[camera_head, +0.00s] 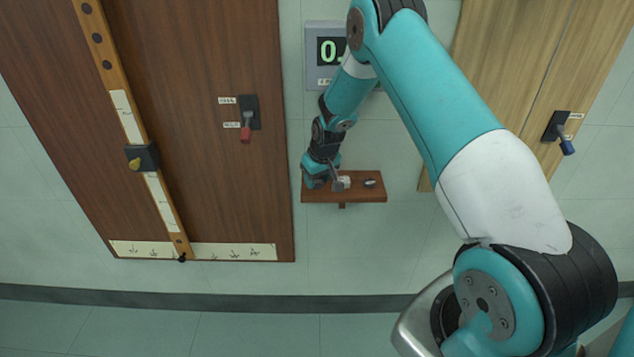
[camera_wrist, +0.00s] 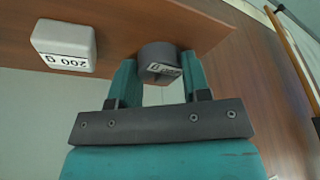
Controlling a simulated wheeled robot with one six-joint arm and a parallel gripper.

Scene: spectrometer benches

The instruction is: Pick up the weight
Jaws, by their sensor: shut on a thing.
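A dark grey round weight (camera_wrist: 157,58) with a white label sits between the two teal fingers of my gripper (camera_wrist: 159,74) in the wrist view. The label shows a "G", but its number is hard to read. My gripper is shut on this weight, over the small brown shelf (camera_head: 325,197). A white block-shaped weight (camera_wrist: 64,47) marked "200 G" stands beside it, apart from the fingers. In the head view, my wrist hides much of the shelf's left end, and the white weight (camera_head: 344,181) shows just right of it.
A small dark object (camera_head: 370,183) lies at the shelf's right. A brown panel with a wooden bar (camera_head: 128,110) and a red-handled switch (camera_head: 246,118) is left. A blue-handled switch (camera_head: 558,131) is right.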

